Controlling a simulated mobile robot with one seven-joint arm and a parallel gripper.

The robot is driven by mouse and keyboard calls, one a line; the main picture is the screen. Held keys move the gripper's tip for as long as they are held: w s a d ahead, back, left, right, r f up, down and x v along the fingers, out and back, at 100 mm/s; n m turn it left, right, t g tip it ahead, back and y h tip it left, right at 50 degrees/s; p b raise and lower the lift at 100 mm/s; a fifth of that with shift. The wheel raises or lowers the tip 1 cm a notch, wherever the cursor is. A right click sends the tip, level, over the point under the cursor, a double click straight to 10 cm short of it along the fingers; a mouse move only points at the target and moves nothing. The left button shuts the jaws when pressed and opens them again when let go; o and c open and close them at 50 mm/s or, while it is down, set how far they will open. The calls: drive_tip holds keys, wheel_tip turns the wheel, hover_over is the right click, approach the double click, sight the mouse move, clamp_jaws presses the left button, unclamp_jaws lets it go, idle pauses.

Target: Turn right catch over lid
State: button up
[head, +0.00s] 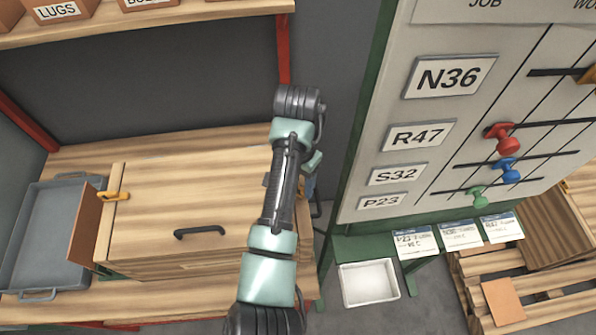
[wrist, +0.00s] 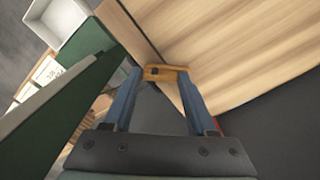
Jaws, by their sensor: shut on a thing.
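My gripper (wrist: 160,76) is shut on the right catch (wrist: 168,72), a small orange-yellow bar with a dark pivot, held between its two blue fingers. The catch is at the edge of the wooden lid (wrist: 235,50); how far it reaches over the lid is unclear. In the head view, my arm hides this catch and most of my gripper. The left catch (head: 115,195), also orange-yellow, is at the lid's left edge.
A grey metal tray (head: 35,240) stands left of the box on the bench. A green-framed board (head: 400,100) with labels and coloured knobs rises at the right. Below it are a white bin (head: 367,283) and wooden pallets (head: 520,290). A shelf (head: 180,17) crosses above.

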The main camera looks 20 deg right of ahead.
drive_tip(key=n+p, duration=0.1)
drive_tip(key=n, duration=0.1)
drive_tip(key=n+p, duration=0.2)
drive_tip(key=shift+s+r+n, duration=0.1)
drive_tip(key=shift+r+n, duration=0.1)
drive_tip(key=shift+n, duration=0.1)
drive_tip(key=shift+a+f+n+p, duration=0.15)
drive_tip(key=shift+n+p, duration=0.95)
drive_tip(key=shift+n, duration=0.8)
drive_tip(key=o, duration=1.4)
drive_tip(key=shift+s, duration=0.1)
drive_tip(key=shift+c, duration=0.2)
wheel_tip(320, 180, up, 13)
drive_tip(key=p, duration=0.2)
drive_tip(key=shift+p, duration=0.4)
